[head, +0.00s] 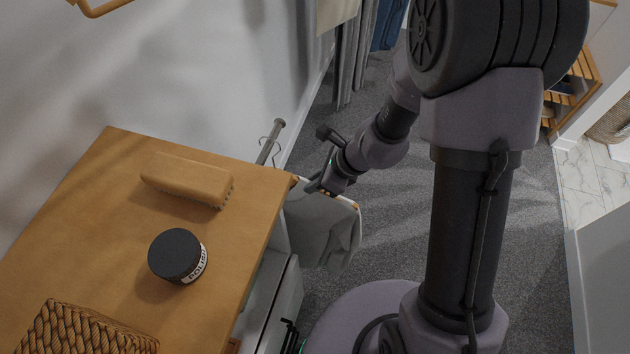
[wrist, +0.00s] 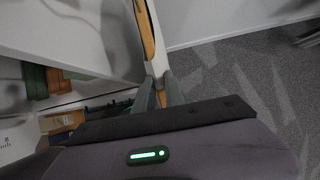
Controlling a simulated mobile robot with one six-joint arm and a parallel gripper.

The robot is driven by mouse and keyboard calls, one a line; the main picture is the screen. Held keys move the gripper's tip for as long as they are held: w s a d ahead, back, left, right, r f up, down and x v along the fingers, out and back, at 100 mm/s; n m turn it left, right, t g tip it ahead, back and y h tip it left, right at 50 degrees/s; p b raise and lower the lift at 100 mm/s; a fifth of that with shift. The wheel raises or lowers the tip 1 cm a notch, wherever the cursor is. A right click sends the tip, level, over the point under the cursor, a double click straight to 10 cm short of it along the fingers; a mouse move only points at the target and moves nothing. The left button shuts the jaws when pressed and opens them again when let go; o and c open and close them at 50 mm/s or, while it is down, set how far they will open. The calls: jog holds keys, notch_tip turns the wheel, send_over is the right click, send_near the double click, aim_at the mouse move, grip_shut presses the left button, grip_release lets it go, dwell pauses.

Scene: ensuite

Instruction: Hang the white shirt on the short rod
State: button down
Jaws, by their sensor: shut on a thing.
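My gripper (head: 322,187) is shut on a wooden hanger (head: 354,205) just off the right edge of the wooden top. A pale shirt (head: 325,232), greyish in this light, hangs from it beside the cabinet. The short rod (head: 270,140) sticks out from the wall behind the wooden top. A thin wire hook (head: 276,152) shows close by the rod; I cannot tell whether it rests on it. In the wrist view my fingers (wrist: 159,92) close at the hanger (wrist: 144,32), which runs up the picture. The fingers hide the exact grip.
The wooden top (head: 110,215) carries a brush (head: 187,180), a dark-lidded polish jar (head: 178,256) and a woven basket (head: 75,332). Grey clothes (head: 354,50) hang at the back. Shelved boxes (wrist: 60,82) show in the wrist view.

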jog(key=c, duration=1.3)
grip_release()
jog(key=p+v, duration=0.7)
jog(key=v, duration=1.1)
jog(key=s+f+n+t+h+b, duration=0.1)
jog(key=s+n+b, duration=0.3)
jog(key=n+b, duration=0.2)
jog(key=s+f+n+t+h+b, duration=0.1)
jog(key=s+n+b, duration=0.3)
jog(key=b, duration=0.5)
jog(key=s+f+n+t+h+b, duration=0.1)
jog(key=s+f+n+b, duration=0.2)
jog(key=n+b, duration=0.4)
jog(key=shift+s+n+h, duration=0.4)
jog(key=shift+s, duration=0.4)
